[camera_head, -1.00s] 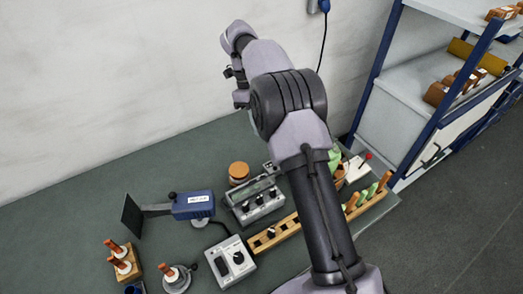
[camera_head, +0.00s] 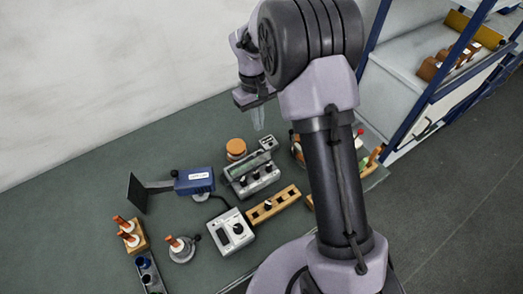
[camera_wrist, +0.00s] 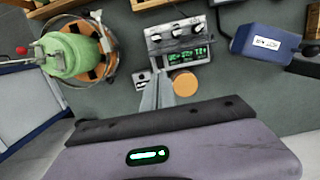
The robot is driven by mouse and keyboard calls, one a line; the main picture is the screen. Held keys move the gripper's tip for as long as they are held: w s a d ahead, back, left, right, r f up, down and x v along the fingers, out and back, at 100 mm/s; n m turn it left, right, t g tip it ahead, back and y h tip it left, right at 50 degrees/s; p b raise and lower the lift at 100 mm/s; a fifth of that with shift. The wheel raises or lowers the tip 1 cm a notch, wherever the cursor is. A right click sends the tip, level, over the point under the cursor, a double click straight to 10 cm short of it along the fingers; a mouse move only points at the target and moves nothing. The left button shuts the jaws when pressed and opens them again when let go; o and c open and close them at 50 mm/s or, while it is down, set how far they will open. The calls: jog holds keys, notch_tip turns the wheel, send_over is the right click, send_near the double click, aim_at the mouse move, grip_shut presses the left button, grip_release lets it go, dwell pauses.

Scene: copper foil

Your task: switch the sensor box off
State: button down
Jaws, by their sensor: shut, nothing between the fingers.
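No box carries a readable sensor label, so I cannot tell for sure which is the sensor box. A small pale box with dark parts on its top (camera_head: 268,143) stands at the far end of a grey meter (camera_head: 252,177) with knobs and a display. In the wrist view, the small box (camera_wrist: 142,83) is just left of my fingertips, and the meter's display (camera_wrist: 188,55) is lit green. My gripper (camera_head: 258,126) is shut and empty, pointing down above the bench near the small box. In the wrist view its fingers (camera_wrist: 158,80) are together. Contact cannot be told.
An orange-lidded jar (camera_head: 236,148) stands beside the meter and close to my fingers. A blue box on a stand (camera_head: 194,181), a light grey knob box (camera_head: 231,232) and a wooden rack (camera_head: 273,204) are nearby. A green spool-like thing (camera_wrist: 72,52) is left in the wrist view.

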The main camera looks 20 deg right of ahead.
aim_at(262, 154)
jog(key=f+b, duration=0.1)
jog(key=f, duration=0.3)
jog(key=s+f+b, duration=0.1)
jog(key=f, duration=0.4)
jog(key=s+f+b, duration=0.1)
jog(key=f, duration=0.4)
jog(key=shift+d, duration=0.3)
jog(key=shift+s+f+b, duration=0.15)
jog(key=shift+f+b, duration=0.25)
jog(key=shift+b, duration=0.05)
jog(key=shift+s+f, duration=0.15)
jog(key=shift+s, duration=0.25)
jog(key=shift+w+r, duration=0.25)
jog(key=shift+w, duration=0.3)
